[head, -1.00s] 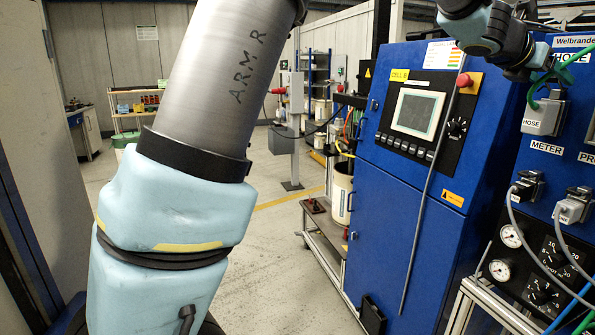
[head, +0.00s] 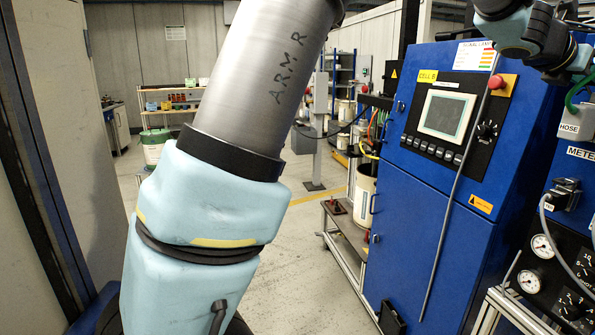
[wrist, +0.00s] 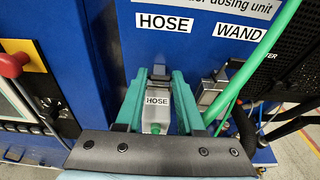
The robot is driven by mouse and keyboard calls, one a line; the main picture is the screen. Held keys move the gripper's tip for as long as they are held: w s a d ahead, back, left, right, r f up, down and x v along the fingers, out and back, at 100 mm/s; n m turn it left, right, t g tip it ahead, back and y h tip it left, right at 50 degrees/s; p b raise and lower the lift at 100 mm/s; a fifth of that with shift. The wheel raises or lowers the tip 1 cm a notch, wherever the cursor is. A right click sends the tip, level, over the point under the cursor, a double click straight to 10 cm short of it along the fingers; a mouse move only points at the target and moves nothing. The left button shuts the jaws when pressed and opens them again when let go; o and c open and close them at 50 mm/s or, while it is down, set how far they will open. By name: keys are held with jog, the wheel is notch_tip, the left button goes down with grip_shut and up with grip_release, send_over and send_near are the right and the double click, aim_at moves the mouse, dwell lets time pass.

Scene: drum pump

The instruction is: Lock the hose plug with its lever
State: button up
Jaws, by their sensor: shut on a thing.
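The grey hose plug (wrist: 157,112), labelled HOSE, sits at the blue panel in the wrist view, between the green fingers of my gripper (wrist: 160,77). The fingertips close at its far end on a small dark grey piece, which looks like the lever (wrist: 159,71). How far the lever is swung cannot be told. A green end shows at the plug's near side.
A grey connector (wrist: 211,92) under the WAND label stands close right of my gripper. A green hose (wrist: 262,52) crosses there. A red knob (wrist: 13,64) is at the left. In the head view, the blue cabinet (head: 425,215) has a screen (head: 446,115).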

jog(key=shift+a+f+h+b, duration=0.15)
jog(key=shift+h+b, duration=0.35)
jog(key=shift+b, duration=2.8)
jog(key=shift+f+t+h+b, duration=0.3)
jog(key=shift+f+h+b, duration=0.2)
jog(key=shift+b, duration=2.7)
jog(key=shift+r, duration=0.15)
jog(key=shift+f+b, duration=0.2)
jog(key=shift+b, duration=0.75)
jog(key=shift+a+f+h+b, duration=0.2)
jog(key=shift+h+b, duration=0.5)
jog(key=shift+b, duration=1.8)
jog(key=shift+r, duration=0.1)
jog(key=o, duration=1)
jog(key=shift+s, duration=0.1)
jog(key=shift+c, duration=0.2)
